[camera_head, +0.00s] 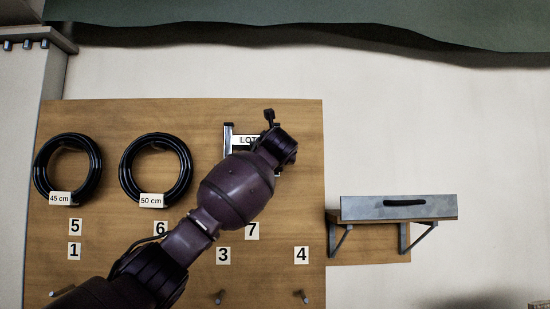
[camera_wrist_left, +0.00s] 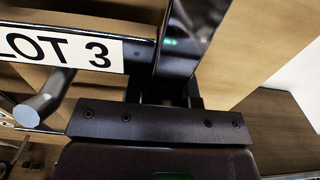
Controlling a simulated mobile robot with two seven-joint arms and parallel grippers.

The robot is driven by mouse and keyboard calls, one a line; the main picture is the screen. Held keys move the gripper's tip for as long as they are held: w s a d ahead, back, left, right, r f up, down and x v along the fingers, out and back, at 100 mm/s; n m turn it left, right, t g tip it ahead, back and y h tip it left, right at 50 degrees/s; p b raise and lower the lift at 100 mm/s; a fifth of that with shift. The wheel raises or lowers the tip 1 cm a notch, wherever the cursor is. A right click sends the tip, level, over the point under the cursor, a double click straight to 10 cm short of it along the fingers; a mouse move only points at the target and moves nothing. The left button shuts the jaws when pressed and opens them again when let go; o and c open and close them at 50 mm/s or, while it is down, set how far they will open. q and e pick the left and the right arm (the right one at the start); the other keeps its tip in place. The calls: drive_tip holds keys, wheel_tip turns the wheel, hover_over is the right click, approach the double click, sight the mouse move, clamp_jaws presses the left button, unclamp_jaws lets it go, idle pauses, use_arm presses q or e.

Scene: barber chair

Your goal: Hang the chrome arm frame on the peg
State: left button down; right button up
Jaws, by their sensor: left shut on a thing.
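The chrome arm frame (camera_head: 228,136) is in front of the upper right of the wooden board, with a white "LOT" label on it, and my left arm hides much of it. In the left wrist view its label reads "LOT 3" and its dark, shiny side bar (camera_wrist_left: 181,45) stands between my fingers. My left gripper (camera_head: 270,120) is shut on that bar; it also shows in the left wrist view (camera_wrist_left: 163,95). A metal peg (camera_wrist_left: 45,100) with a round end shows just below the label. I cannot tell whether the frame rests on it. My right gripper is not in view.
The wooden board (camera_head: 110,120) carries two black coils (camera_head: 67,168) (camera_head: 156,168), number tags and lower pegs (camera_head: 219,296) (camera_head: 303,296). A bracketed shelf (camera_head: 390,222) with a grey box (camera_head: 398,207) is at the right. The wall above it is clear.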

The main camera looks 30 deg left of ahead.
use_arm(q)
drive_tip(key=shift+r, duration=0.1)
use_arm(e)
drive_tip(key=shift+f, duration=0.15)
use_arm(q)
drive_tip(key=c, duration=0.9)
unclamp_jaws()
drive_tip(key=shift+s, duration=0.1)
drive_tip(key=b+v, duration=0.3)
drive_tip(key=v, duration=0.7)
drive_tip(key=shift+s+d, duration=0.2)
drive_tip(key=shift+s, duration=0.15)
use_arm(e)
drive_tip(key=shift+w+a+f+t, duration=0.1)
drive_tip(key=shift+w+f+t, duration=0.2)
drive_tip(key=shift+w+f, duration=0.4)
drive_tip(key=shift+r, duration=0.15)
